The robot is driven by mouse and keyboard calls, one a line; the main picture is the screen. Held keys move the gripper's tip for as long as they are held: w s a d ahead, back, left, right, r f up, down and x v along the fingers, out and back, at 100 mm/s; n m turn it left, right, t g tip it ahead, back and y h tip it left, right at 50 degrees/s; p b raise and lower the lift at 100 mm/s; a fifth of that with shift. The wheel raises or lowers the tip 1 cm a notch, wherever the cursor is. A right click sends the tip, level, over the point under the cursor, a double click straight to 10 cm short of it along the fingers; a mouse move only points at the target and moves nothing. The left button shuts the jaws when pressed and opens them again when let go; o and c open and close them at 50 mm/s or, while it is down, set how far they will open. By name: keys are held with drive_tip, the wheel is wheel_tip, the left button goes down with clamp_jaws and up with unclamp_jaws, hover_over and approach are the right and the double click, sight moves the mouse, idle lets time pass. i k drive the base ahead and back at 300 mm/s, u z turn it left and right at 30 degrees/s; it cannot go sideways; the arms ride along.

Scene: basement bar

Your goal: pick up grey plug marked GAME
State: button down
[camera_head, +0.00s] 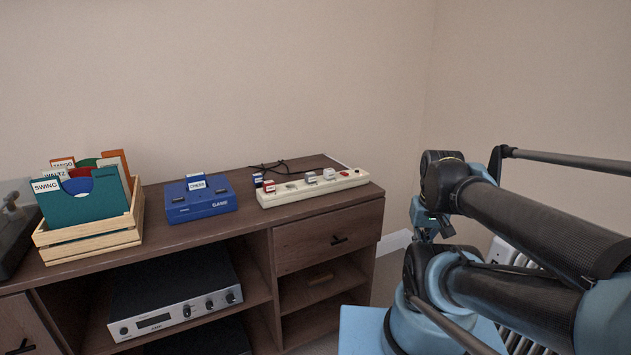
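A cream power strip (345,183) lies on the right part of the wooden cabinet top. Several small labelled plugs stand in it. Two look grey with pale tops: one near the middle (311,178) and one just right of it (329,174). A red plug (270,187) and a dark plug (258,181) stand at the strip's left end. The labels are too small to read, so I cannot tell which plug is marked GAME. My gripper (432,228) seems to be at the folded arm's end, right of the cabinet and well away from the strip. Its fingers are unclear.
A blue game console (207,206) with a CHESS cartridge (196,183) sits left of the strip. A wooden crate (90,245) of record sleeves stands farther left. A black cable (268,167) lies behind the strip. A silver-fronted amplifier (175,316) sits on the shelf below. A radiator (520,265) stands at right.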

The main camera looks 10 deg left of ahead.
sight(310, 177)
drive_tip(key=z, duration=0.5)
drive_tip(key=k, duration=1.3)
drive_tip(key=u, duration=0.5)
drive_tip(key=i, duration=1)
